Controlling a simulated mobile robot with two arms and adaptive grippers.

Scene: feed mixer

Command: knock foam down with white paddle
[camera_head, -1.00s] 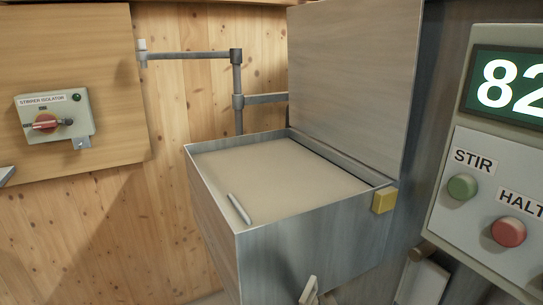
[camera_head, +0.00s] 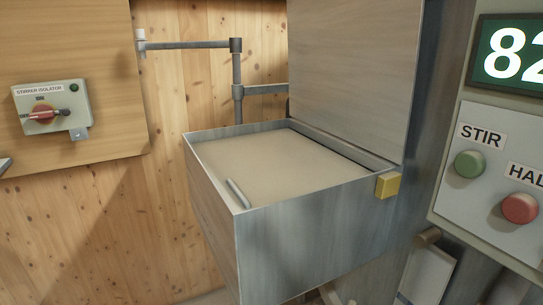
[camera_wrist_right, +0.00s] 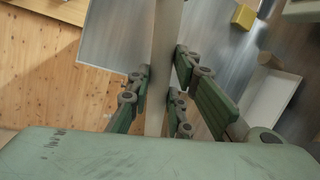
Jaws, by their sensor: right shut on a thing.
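The grey metal mixer tank (camera_head: 300,235) stands open in the head view, its lid raised at the back. A smooth beige foam surface (camera_head: 285,165) fills it to just below the rim. In the right wrist view my right gripper (camera_wrist_right: 160,90) is shut on a long pale shaft, which I take as the white paddle (camera_wrist_right: 167,40). The shaft runs up out of the top of that view, and its far end is hidden. A small pale piece shows at the bottom of the head view; I cannot tell whether it is the paddle. My left gripper is not in view.
A grey rod (camera_head: 237,194) lies at the tank's left inner edge. A yellow block (camera_head: 387,185) sits on its right corner. A panel with a green STIR button (camera_head: 469,164) and red button (camera_head: 519,208) is at right. The stirrer isolator (camera_head: 52,112) is at left.

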